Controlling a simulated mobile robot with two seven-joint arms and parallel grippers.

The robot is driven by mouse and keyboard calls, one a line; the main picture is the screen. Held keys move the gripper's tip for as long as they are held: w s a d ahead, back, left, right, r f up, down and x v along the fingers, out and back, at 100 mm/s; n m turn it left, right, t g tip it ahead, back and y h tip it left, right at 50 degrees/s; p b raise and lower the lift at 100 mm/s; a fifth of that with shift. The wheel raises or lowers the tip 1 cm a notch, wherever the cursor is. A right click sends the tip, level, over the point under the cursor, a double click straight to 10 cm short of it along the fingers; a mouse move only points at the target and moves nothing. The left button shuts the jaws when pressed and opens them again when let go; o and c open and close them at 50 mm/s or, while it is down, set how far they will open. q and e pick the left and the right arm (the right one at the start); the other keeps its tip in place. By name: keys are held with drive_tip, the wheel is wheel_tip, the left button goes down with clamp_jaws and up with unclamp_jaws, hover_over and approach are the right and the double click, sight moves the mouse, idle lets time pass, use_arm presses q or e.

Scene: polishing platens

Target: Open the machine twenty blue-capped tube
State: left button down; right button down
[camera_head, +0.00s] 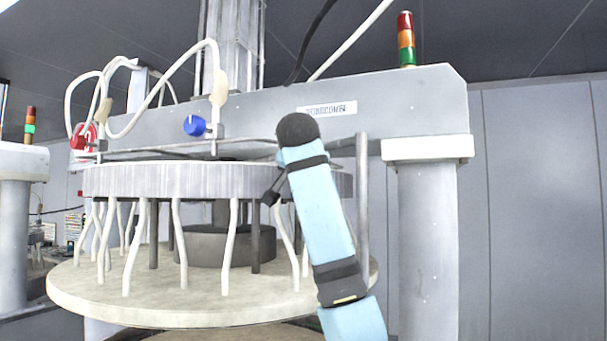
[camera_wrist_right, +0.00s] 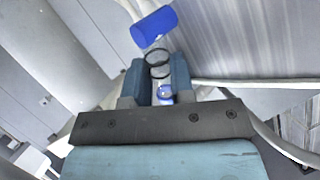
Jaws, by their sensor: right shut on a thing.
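In the right wrist view a bright blue cap (camera_wrist_right: 154,27) sits beyond my fingertips, at the far end of a clear tube (camera_wrist_right: 158,58) with dark rings around it. My right gripper (camera_wrist_right: 156,78) has its two blue fingers shut on this tube, and a small blue part (camera_wrist_right: 165,95) shows between them. My left gripper is in neither view.
A large machine beam (camera_head: 400,97) bears a label (camera_head: 327,109) and a signal tower (camera_head: 405,40). A ribbed disc (camera_head: 165,180) with hanging white hoses is above a round pale platen (camera_head: 170,300). A red cap (camera_head: 80,138) is at the left. A thick column (camera_head: 427,240) stands right.

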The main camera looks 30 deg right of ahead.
drive_tip(key=shift+d+y, duration=0.15)
drive_tip(key=shift+y, duration=0.25)
drive_tip(key=c, duration=1)
unclamp_jaws()
drive_tip(key=shift+o, duration=0.2)
drive_tip(key=b+v, duration=0.3)
drive_tip(key=v, duration=1)
drive_tip(key=shift+s+a+r, duration=0.15)
drive_tip(key=shift+a+r, duration=0.15)
drive_tip(key=shift+d, duration=0.1)
drive_tip(key=shift+c, duration=0.5)
